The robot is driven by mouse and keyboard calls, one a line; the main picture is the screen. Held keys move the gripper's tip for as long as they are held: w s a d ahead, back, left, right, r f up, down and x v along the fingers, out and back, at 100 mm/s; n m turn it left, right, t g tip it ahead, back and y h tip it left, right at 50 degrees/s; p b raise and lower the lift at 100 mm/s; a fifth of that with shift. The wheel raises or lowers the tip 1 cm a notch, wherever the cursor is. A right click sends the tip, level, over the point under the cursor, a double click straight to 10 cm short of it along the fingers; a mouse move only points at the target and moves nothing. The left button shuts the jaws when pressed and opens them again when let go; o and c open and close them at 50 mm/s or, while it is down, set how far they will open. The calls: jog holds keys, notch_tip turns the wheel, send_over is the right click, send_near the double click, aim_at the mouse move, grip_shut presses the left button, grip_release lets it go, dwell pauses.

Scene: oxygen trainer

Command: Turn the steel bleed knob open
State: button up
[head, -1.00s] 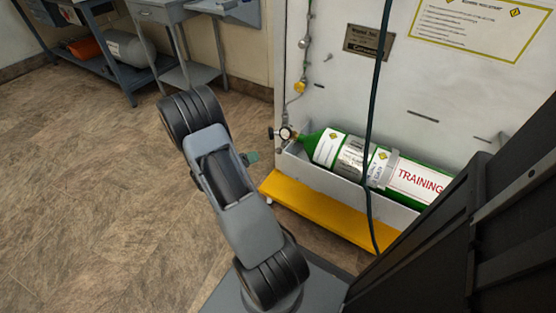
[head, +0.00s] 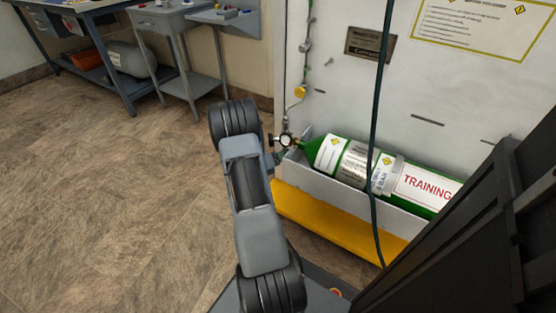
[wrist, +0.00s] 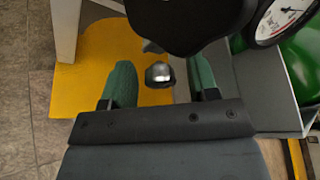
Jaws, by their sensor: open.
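The steel bleed knob (wrist: 159,74) is a small rounded metal piece in the wrist view, below a black handwheel (wrist: 185,20). My gripper (wrist: 160,67) is open, with one green finger on each side of the knob. Gaps show between the knob and both fingers; I see no contact. In the head view my arm hides most of the gripper, close to the valve end of the green cylinder (head: 326,155). The knob cannot be made out there.
A round pressure gauge (wrist: 285,18) sits close at the upper right of the wrist view; it also shows in the head view (head: 286,140). The cylinder lies in a pale trough above a yellow base plate (head: 330,220). A dark hose (head: 374,150) hangs in front.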

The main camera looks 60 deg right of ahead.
jog(key=shift+d, duration=0.15)
jog(key=c, duration=0.9)
